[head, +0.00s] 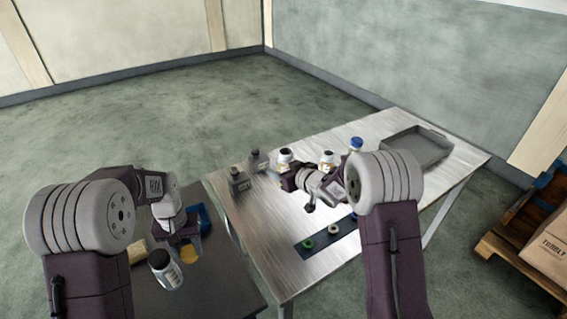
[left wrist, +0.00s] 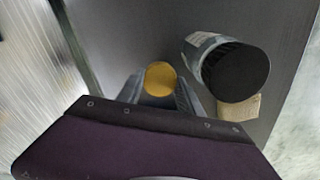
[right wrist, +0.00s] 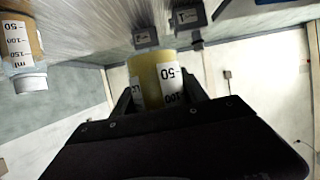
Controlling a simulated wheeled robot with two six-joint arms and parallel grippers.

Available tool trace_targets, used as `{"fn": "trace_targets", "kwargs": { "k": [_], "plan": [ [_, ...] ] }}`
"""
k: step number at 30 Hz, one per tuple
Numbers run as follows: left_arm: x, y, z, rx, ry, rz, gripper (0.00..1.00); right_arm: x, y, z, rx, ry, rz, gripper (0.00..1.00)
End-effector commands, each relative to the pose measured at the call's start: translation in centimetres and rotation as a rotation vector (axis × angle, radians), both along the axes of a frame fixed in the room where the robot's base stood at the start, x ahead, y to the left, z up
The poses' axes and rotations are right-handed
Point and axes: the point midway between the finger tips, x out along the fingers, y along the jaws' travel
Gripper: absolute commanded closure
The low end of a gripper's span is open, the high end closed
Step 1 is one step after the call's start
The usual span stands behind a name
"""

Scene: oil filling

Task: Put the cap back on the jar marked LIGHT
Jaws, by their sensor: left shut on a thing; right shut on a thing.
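My left gripper (head: 186,240) is above the dark left table, shut on a round yellow thing (left wrist: 160,78) that looks like a cap. Its yellow also shows in the head view (head: 190,253). My right gripper (head: 289,180) is over the metal table, shut on a jar of yellow liquid (right wrist: 152,78). That jar's label has volume marks and partly hidden letters; I cannot read a full name. A jar with amber contents and a pale cap (right wrist: 18,45) stands apart from it in the right wrist view. A blue-capped jar (head: 356,144) stands at the back.
A large black-lidded jar (head: 163,268) stands beside my left gripper, near a blue thing (head: 204,217). A dark strip (head: 322,241) holds green and white rings. A grey tray (head: 415,150) lies far right.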

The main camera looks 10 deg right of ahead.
Motion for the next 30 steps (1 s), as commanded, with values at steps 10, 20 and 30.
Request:
{"fn": "trace_targets", "kwargs": {
  "k": [10,20,30],
  "plan": [
    [0.0,0.0,0.0,0.0,0.0,0.0,0.94,-5.5,2.2,2.0,0.0,-0.002,0.16,1.0],
    [0.0,0.0,0.0,0.0,0.0,0.0,0.94,-10.8,4.3,3.7,0.0,-0.003,0.312,1.0],
    [0.0,0.0,0.0,0.0,0.0,0.0,0.94,-15.4,6.2,5.2,-0.001,-0.002,0.449,1.0]
  ]
}}
